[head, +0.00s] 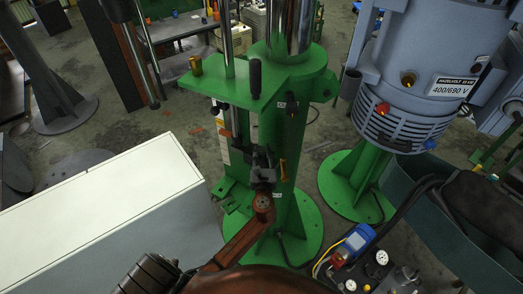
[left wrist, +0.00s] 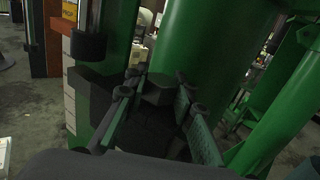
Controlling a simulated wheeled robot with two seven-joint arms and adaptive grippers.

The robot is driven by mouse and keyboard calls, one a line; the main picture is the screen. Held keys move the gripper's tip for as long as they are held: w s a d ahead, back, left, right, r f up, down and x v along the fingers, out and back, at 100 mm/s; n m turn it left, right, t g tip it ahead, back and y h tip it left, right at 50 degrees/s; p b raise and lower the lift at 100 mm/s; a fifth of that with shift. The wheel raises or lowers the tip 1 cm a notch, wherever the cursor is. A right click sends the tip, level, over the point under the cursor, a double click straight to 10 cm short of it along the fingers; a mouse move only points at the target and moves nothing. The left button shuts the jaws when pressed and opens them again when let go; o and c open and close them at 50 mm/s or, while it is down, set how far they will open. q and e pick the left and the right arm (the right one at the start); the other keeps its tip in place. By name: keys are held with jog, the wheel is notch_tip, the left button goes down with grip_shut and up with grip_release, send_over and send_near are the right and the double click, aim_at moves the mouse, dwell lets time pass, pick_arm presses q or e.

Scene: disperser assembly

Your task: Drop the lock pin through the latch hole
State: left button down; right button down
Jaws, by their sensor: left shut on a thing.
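My left gripper (head: 263,160) is in front of the green column (head: 275,130), below its green plate. In the left wrist view its two fingers (left wrist: 158,100) sit on either side of a small dark block (left wrist: 158,88), and the gripper is shut on it. I cannot tell whether this block is the lock pin. A brass-coloured piece (head: 283,169) shows just right of the gripper. A black upright handle (head: 255,76) stands at the green plate above. I cannot make out the latch hole. My right gripper is not in view.
A white cabinet (head: 105,210) fills the lower left. A grey-blue motor (head: 430,60) stands right, above a green base. A cart with gauges (head: 382,258) is lower right.

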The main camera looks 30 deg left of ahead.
pick_arm(q)
jog(key=shift+f, duration=0.2)
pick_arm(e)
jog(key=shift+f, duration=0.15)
pick_arm(q)
jog(key=c, duration=1.5)
grip_release()
jog(key=shift+c, duration=0.2)
jog(key=v, duration=1.2)
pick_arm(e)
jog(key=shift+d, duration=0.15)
pick_arm(q)
jog(key=shift+s+a, duration=0.1)
jog(key=shift+a, duration=0.05)
